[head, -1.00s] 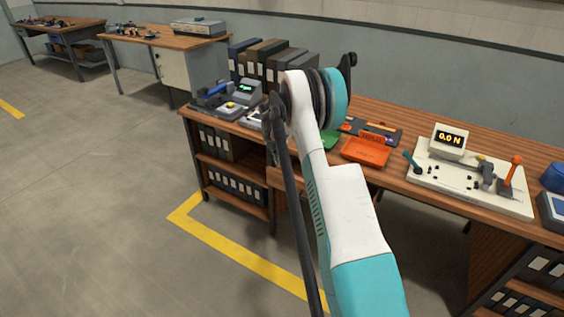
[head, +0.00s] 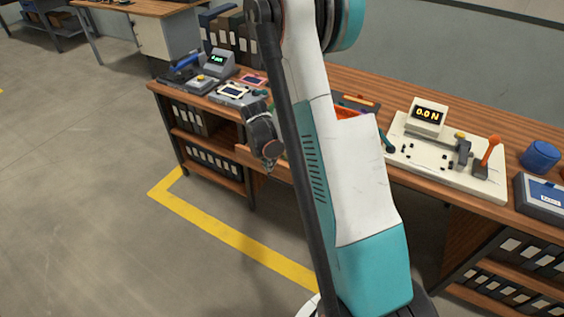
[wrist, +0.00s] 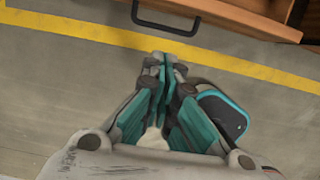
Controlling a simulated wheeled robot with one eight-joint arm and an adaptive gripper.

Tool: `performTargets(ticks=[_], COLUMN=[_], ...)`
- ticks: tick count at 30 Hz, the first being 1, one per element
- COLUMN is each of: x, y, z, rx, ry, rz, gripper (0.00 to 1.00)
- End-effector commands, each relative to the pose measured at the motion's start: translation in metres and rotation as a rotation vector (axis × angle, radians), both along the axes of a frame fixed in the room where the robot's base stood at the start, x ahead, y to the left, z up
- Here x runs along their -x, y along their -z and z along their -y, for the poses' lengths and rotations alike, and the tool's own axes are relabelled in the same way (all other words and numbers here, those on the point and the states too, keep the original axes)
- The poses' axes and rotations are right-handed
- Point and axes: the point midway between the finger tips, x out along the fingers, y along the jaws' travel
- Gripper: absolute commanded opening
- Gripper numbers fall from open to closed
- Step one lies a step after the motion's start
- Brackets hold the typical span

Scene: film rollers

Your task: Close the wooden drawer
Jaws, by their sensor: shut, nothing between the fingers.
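The wooden drawer (head: 255,160) is under the left part of the workbench top, mostly hidden behind my arm in the head view. In the wrist view its wooden front (wrist: 235,14) crosses the top edge, with a dark U-shaped handle (wrist: 166,26) on it. How far the drawer sticks out is hard to tell. My gripper (head: 268,168) hangs in front of the drawer. In the wrist view my gripper (wrist: 166,72) is shut and empty, its teal fingers together just below the handle, apart from it in the picture.
The workbench (head: 470,205) carries a white panel with a force readout (head: 428,115), an orange tray (head: 347,113) partly behind my arm, and several devices at its left end. Binders fill the lower shelves (head: 215,160). Yellow-lined floor (head: 235,237) in front is clear.

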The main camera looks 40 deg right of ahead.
Motion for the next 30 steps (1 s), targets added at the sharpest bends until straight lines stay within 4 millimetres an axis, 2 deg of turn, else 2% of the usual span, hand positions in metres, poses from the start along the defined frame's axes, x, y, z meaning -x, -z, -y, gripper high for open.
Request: performTargets(ticks=[16,21,30], x=[-0.011,-0.02,-0.026], y=[0.099,0.094,0.092], z=[0.023,0.047,0.059], rx=[0.0,0.0,0.0], ry=[0.001,0.002,0.001], rz=[0.0,0.0,0.0], gripper=[0.0,0.0,0.0])
